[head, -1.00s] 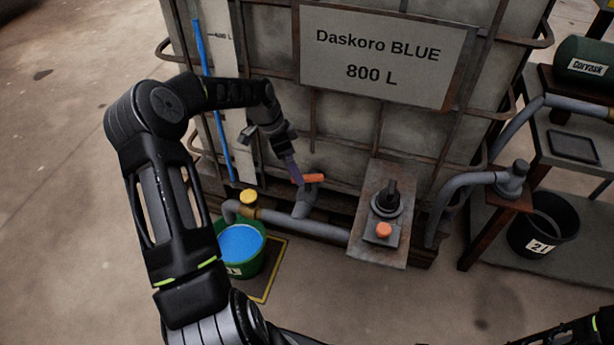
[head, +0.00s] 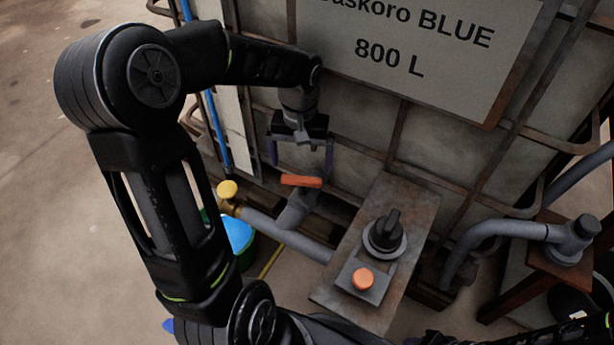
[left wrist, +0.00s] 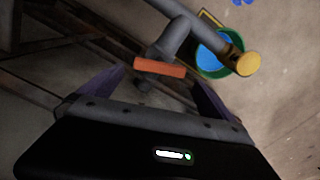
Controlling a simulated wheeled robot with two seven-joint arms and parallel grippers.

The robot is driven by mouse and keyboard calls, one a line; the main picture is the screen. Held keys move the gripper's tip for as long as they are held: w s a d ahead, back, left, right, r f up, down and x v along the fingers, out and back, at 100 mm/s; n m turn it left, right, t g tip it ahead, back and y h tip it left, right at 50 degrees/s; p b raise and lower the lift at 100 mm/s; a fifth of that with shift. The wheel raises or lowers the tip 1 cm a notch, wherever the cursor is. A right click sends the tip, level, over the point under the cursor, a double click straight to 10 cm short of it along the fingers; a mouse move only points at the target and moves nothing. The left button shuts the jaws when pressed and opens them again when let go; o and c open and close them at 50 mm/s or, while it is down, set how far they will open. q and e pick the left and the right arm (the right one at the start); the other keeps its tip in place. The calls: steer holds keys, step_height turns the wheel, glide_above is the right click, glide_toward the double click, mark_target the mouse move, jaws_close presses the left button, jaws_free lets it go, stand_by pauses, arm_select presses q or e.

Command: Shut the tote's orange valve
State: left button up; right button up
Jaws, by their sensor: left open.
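The tote's orange valve handle (head: 301,181) is a short bar on top of the grey outlet pipe (head: 297,207) at the tote's lower front. It lies crosswise in the head view. My left gripper (head: 300,172) is open, pointing down, with one purple finger on each side of the handle's near surroundings. In the left wrist view the handle (left wrist: 160,67) shows ahead, between and beyond the fingertips (left wrist: 158,78). I cannot tell whether either finger touches it. The tote (head: 350,120) carries a sign reading Daskoro BLUE 800 L. No right gripper fingers show.
A yellow knob (head: 228,189) sits on the pipe's left end, above a green bucket of blue liquid (head: 238,234). A panel with a black rotary switch (head: 385,232) and an orange button (head: 363,279) stands right of the valve. A grey pipe (head: 500,231) lies farther right.

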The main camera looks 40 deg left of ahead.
mark_target(301, 179)
stand_by(0.4)
arm_select(q)
step_height(301, 179, down, 8)
steer(key=b, duration=0.3)
steer(key=shift+r, duration=0.1)
